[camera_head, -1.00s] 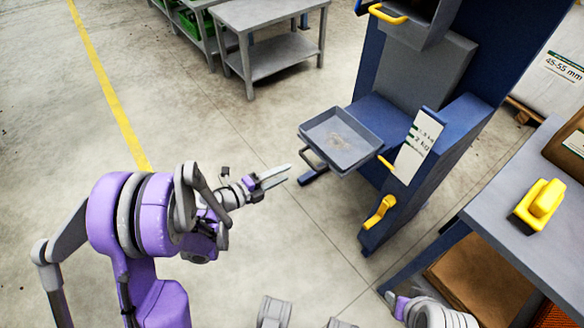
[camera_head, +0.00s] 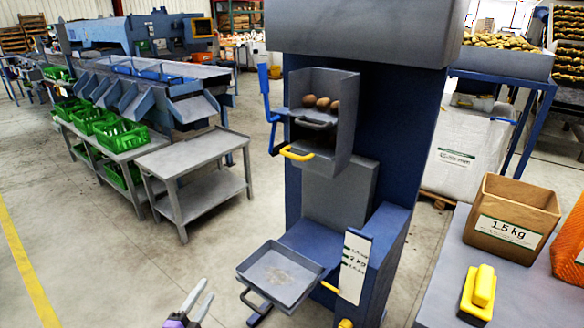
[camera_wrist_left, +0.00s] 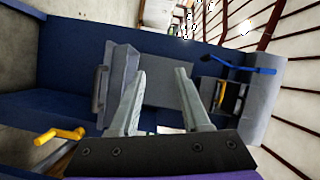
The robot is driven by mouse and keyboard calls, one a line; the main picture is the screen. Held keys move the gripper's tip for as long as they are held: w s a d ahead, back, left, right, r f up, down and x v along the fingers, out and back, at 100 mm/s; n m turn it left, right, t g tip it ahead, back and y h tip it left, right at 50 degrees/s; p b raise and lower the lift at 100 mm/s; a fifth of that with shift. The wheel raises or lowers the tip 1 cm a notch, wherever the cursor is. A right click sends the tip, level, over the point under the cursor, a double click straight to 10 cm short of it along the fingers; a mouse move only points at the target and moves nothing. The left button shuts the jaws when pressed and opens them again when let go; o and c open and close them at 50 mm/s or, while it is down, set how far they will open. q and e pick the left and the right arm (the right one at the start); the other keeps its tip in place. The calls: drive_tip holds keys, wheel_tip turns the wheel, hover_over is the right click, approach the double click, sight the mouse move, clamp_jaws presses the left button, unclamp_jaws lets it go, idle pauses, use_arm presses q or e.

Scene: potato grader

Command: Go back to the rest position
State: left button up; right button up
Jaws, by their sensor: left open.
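My left gripper (camera_head: 190,304) shows at the bottom of the head view, its two fingers apart and empty. It is left of and a little below the grey tray (camera_head: 280,274) on the blue weighing machine (camera_head: 366,90). In the left wrist view the open fingers (camera_wrist_left: 155,98) point toward the machine, with nothing between them. The machine's upper hopper (camera_head: 335,100) holds a few potatoes (camera_head: 321,103). The tray below is empty apart from some dirt. My right gripper is in neither view.
At right a grey table (camera_head: 520,295) bears a cardboard box marked 1.5 kg (camera_head: 512,217) and a yellow-handled tool (camera_head: 478,290). A grey side table (camera_head: 195,150) and green crates (camera_head: 121,135) stand at back left. The floor at lower left is clear.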

use_arm(q)
drive_tip(key=s+a+n+g+y, duration=0.4)
drive_tip(key=s+n+y, duration=0.4)
drive_tip(key=n, duration=0.5)
drive_tip(key=s+d+f+n+g+h, duration=0.25)
drive_tip(key=s+d+g, duration=0.2)
drive_tip(key=s, duration=0.55)
drive_tip(key=s+d+f+n+g+h, duration=0.2)
drive_tip(key=s+d+f+g, duration=0.25)
drive_tip(key=s, duration=0.55)
wheel_tip(320, 180, up, 25)
drive_tip(key=w+t+p, duration=0.1)
drive_tip(key=p, duration=2.1)
drive_tip(key=shift+w+t, duration=0.3)
drive_tip(key=shift+w, duration=0.05)
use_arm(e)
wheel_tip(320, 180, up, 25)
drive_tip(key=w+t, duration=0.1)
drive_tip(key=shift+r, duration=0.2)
use_arm(q)
drive_tip(key=shift+s+a+r, duration=0.1)
